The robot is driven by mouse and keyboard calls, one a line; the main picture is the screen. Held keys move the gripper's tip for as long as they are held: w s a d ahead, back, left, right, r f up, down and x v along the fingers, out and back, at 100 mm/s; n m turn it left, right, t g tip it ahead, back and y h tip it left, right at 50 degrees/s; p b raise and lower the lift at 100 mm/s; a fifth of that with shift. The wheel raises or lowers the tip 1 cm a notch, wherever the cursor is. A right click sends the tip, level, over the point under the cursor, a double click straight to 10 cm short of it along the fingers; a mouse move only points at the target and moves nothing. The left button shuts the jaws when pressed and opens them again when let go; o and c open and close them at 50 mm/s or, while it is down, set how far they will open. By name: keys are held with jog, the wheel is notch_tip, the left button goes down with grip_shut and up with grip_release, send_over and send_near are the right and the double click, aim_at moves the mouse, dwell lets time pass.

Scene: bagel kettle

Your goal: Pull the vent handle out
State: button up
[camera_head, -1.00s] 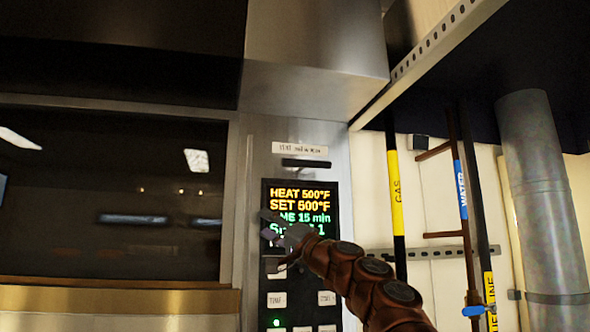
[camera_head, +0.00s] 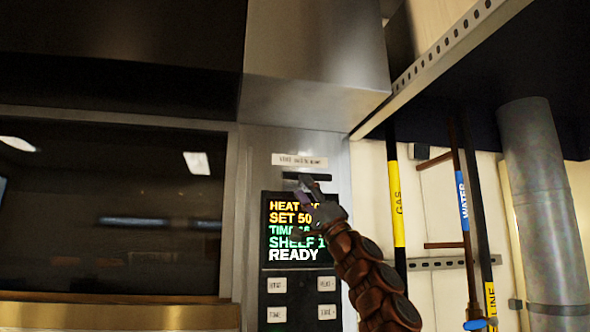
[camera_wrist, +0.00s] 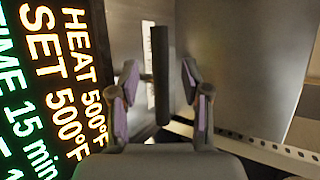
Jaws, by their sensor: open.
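The vent handle (camera_head: 321,177) is a short dark horizontal bar below a white label (camera_head: 300,160) on the steel oven panel. My gripper (camera_head: 306,187) is raised just in front of it, over the top of the display, and hides part of the bar. In the wrist view the handle (camera_wrist: 160,75) appears upright between the two spread fingers (camera_wrist: 160,85), with a gap on each side. The fingers are open and hold nothing. How far the fingertips reach past the bar in depth is hard to tell.
The lit display (camera_head: 290,240) reads READY, with buttons (camera_head: 277,285) below it. A dark oven window (camera_head: 110,200) is at left. A steel hood (camera_head: 315,60) overhangs above. Gas (camera_head: 398,205) and water (camera_head: 463,200) pipes and a grey duct (camera_head: 545,200) stand at right.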

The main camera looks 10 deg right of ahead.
aim_at(297, 179)
jog(key=shift+p+x, duration=2.65)
jog(key=shift+p, duration=0.1)
grip_shut()
